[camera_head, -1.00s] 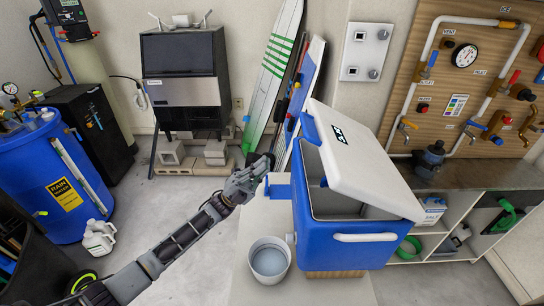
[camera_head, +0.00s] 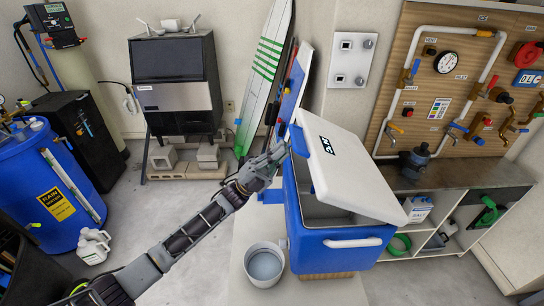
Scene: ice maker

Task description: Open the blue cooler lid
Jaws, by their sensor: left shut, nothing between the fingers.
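The blue cooler (camera_head: 335,248) stands on a light table in the middle of the head view. Its white lid (camera_head: 348,172) is partly raised and tilted, with a gap showing the pale inside. My left gripper (camera_head: 280,152) is shut and empty. It is at the left edge of the lid, beside the blue corner; I cannot tell whether it touches. My right gripper is not in view.
A grey-white bucket (camera_head: 264,265) stands left of the cooler on the table (camera_head: 240,240). A white shelf unit (camera_head: 440,235) is to the right. A surfboard (camera_head: 266,75) leans on the wall behind. Open floor lies to the left.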

